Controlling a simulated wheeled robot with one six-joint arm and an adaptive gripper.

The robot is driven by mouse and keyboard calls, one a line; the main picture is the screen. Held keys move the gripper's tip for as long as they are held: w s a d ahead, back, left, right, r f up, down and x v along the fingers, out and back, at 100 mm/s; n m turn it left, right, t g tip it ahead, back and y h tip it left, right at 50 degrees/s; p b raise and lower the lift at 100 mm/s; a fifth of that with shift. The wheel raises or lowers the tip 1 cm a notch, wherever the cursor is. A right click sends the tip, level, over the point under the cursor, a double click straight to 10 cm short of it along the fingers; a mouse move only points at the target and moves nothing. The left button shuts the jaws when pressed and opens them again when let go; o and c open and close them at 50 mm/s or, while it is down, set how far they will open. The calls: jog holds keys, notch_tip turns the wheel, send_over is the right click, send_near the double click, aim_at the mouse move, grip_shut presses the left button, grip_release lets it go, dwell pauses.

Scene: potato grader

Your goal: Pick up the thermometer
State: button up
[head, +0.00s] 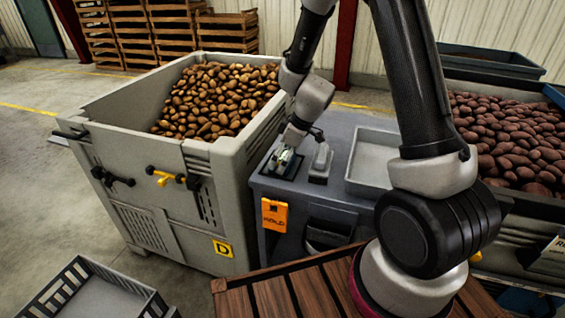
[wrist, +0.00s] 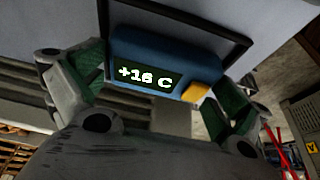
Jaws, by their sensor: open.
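The thermometer (wrist: 168,58) is a blue block with a dark display reading about +16 C and a yellow button at one corner. In the wrist view it lies inside a black-rimmed holder (wrist: 246,42), between the two fingers of my gripper (wrist: 162,88). The fingers have green inner pads and are spread open, with gaps to the thermometer's sides. In the head view my gripper (head: 287,161) is low over the left end of the grey bench (head: 345,126). There the gripper mostly hides the thermometer.
A grey device in a black holder (head: 319,178) stands close right of my gripper. A grey tray (head: 368,165) lies further right. The wall of the potato-filled bin (head: 236,150) rises close on the left. An orange tag (head: 274,215) hangs on the bench front.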

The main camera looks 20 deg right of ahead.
jog(key=c, duration=0.8)
jog(key=shift+o, duration=0.2)
jog(key=shift+r, duration=0.1)
